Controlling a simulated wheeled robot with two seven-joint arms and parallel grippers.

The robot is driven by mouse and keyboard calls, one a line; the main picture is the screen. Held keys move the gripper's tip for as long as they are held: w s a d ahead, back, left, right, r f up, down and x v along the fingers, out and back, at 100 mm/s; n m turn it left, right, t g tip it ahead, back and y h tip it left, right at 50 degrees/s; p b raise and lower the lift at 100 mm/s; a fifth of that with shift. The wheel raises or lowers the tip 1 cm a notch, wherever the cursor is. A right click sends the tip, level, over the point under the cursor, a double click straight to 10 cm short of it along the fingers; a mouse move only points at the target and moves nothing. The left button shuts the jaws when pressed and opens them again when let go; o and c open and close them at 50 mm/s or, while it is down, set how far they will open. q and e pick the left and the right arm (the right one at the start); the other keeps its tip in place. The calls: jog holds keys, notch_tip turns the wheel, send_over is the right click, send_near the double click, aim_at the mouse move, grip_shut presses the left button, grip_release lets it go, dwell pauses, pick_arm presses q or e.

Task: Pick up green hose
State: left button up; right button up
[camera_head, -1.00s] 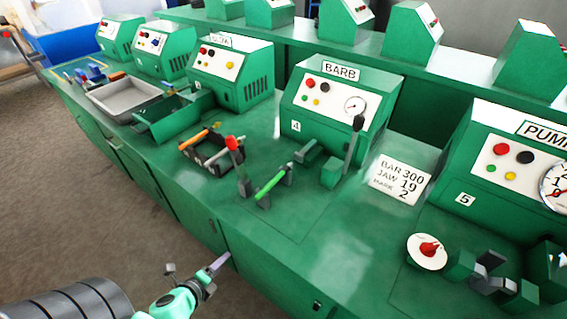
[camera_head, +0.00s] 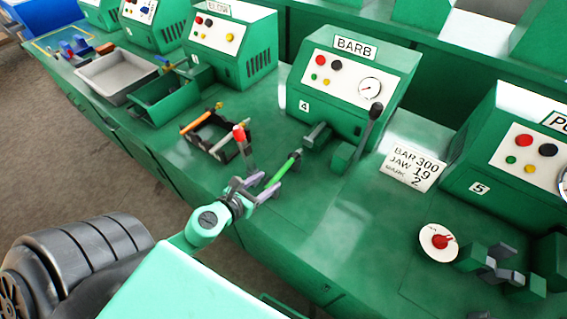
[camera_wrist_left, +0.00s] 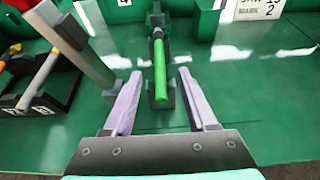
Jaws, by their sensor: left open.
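The green hose (camera_head: 282,172) is a short bright green rod on the bench in front of the BARB machine (camera_head: 345,85). In the left wrist view the green hose (camera_wrist_left: 160,72) sits in a dark holder (camera_wrist_left: 161,96), its far end at a grey fitting (camera_wrist_left: 157,20). My left gripper (camera_head: 262,186) is open at the near end of the hose. In the left wrist view its two pale fingers (camera_wrist_left: 157,100) stand on either side of the hose's near part, apart from it. My right gripper is not in view.
A red-knobbed lever (camera_head: 241,140) stands close left of my left gripper. A black tray (camera_head: 212,138) with orange- and yellow-handled tools lies beyond it. A black-knobbed lever (camera_head: 371,122) and a BAR/JAW sign (camera_head: 412,168) are to the right.

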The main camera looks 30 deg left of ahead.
aim_at(280, 172)
pick_arm(q)
jog(key=shift+x, duration=1)
jog(key=x, duration=0.5)
jog(key=shift+w+f, duration=0.15)
jog(key=shift+f, duration=0.05)
jog(key=shift+r, duration=0.1)
grip_shut()
